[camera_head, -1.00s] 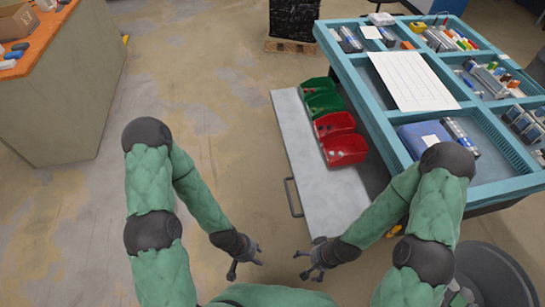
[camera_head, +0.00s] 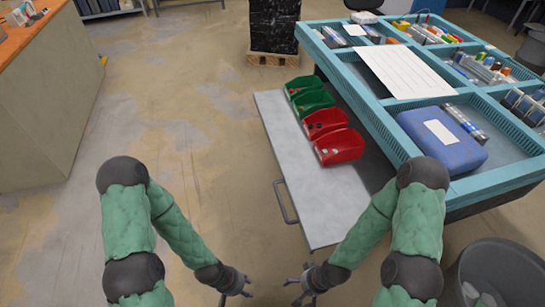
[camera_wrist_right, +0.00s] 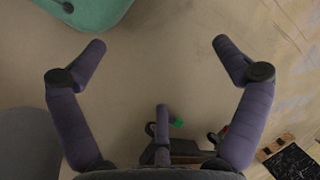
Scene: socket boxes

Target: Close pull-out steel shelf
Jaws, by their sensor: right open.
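The pull-out steel shelf (camera_head: 315,190) is a grey flat panel drawn out from under the blue workbench (camera_head: 375,115), on its left side. Its dark handle (camera_head: 285,202) is on the left edge. Green bins (camera_head: 313,103) and red bins (camera_head: 338,147) stand in a row on the shelf. My left gripper (camera_head: 244,290) is low in the head view, left of and nearer than the handle; its finger opening is too small to judge. My right gripper (camera_head: 296,286) is below the shelf's near edge, apart from the handle. In the right wrist view its fingers (camera_wrist_right: 155,55) are spread wide and empty over the floor.
An orange-topped counter (camera_head: 45,100) stands at the left. A grey bin (camera_head: 500,275) is at the lower right. A black crate on a pallet (camera_head: 273,60) is at the back. The floor (camera_head: 170,120) between counter and shelf is clear.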

